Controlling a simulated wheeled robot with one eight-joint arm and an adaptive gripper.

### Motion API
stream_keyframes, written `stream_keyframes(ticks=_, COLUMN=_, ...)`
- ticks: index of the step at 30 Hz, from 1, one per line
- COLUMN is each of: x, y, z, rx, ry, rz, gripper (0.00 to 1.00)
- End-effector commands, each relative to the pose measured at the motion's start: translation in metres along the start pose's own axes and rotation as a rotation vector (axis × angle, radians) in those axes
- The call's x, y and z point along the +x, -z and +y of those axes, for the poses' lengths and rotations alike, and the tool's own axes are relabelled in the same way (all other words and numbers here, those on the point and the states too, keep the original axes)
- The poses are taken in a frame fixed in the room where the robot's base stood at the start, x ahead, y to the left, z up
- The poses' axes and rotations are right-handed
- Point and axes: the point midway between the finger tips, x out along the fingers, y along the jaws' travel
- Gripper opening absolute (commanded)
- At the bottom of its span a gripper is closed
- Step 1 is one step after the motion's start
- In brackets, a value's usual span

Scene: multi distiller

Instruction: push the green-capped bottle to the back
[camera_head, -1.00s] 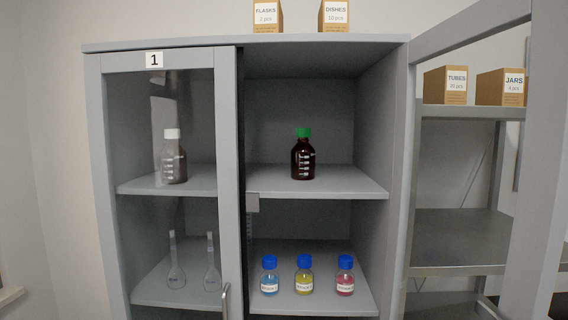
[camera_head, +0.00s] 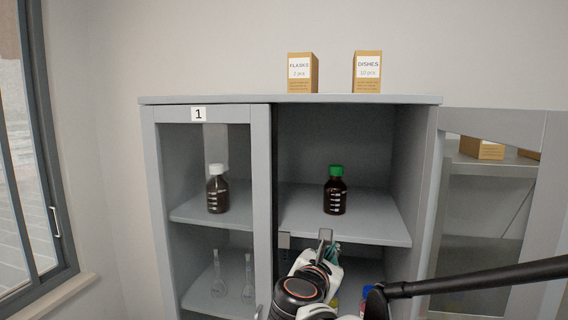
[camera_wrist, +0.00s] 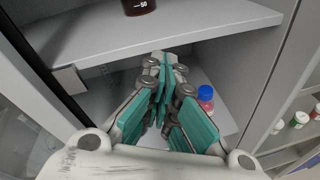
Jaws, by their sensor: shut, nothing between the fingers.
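The green-capped bottle (camera_head: 335,192) is dark brown with white marks and stands upright on the upper shelf (camera_head: 376,222) of the cabinet's open right side. Its lower part also shows at the top of the wrist view (camera_wrist: 139,6). My gripper (camera_head: 326,240) is below and in front of that shelf's front edge, apart from the bottle. In the wrist view my gripper (camera_wrist: 162,62) has its fingertips together, with nothing between them, near the shelf's front edge.
A white-capped bottle (camera_head: 217,190) stands behind the closed glass door at left. The right door (camera_head: 490,200) is open. A blue-capped bottle (camera_wrist: 205,97) stands on the lower shelf. Cardboard boxes (camera_head: 302,74) sit on top. The upper shelf is clear around the green-capped bottle.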

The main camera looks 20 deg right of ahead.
Motion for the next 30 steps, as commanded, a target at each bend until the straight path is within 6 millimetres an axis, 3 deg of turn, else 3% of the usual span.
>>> stream_keyframes(ticks=1, x=0.004, y=-0.021, z=0.019, rx=-0.103, ry=-0.016, rz=-0.045, gripper=0.0)
stream_keyframes(ticks=7, x=0.006, y=-0.047, z=0.051, rx=-0.371, ry=-0.053, rz=-0.162, gripper=0.0)
stream_keyframes(ticks=14, x=0.021, y=-0.051, z=0.054, rx=-0.41, ry=-0.053, rz=-0.181, gripper=0.0)
stream_keyframes(ticks=30, x=0.118, y=-0.067, z=0.063, rx=-0.406, ry=-0.054, rz=-0.178, gripper=0.0)
